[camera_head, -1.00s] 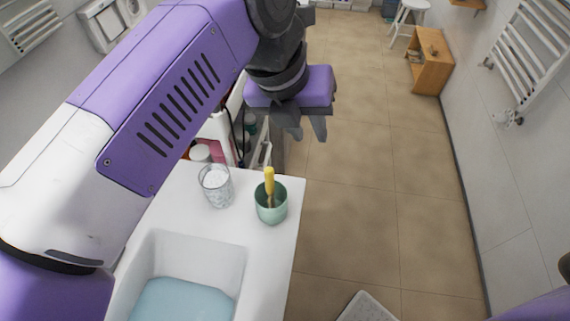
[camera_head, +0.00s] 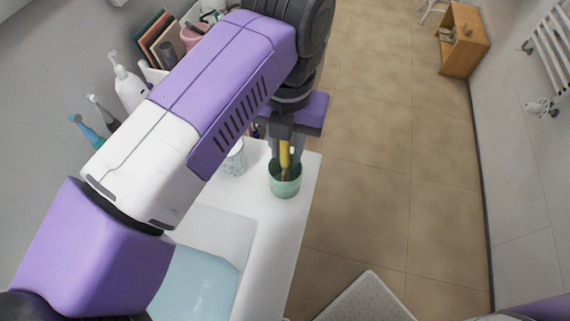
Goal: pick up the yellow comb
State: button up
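The yellow comb (camera_head: 284,156) stands upright in a green cup (camera_head: 285,184) near the right edge of the white counter; only its upper part shows, and its lower end is hidden inside the cup. My gripper (camera_head: 287,153) points down right over the cup. Its two dark fingers are apart, one on each side of the comb's yellow handle. The fingers look open around the handle, with a small light gap on the right side. The top of the handle is hidden by the gripper.
A patterned glass (camera_head: 234,160) stands left of the cup, partly behind my arm. A basin of blue water (camera_head: 200,280) is in front. Bottles (camera_head: 128,85) and toothbrushes (camera_head: 85,130) stand at the left. Open tiled floor (camera_head: 365,180) lies right of the counter.

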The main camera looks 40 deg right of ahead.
aim_at(285, 162)
jog(key=f, duration=0.5)
jog(key=shift+a+b, duration=0.25)
jog(key=shift+b, duration=0.15)
grip_shut()
jog(key=shift+r, duration=0.1)
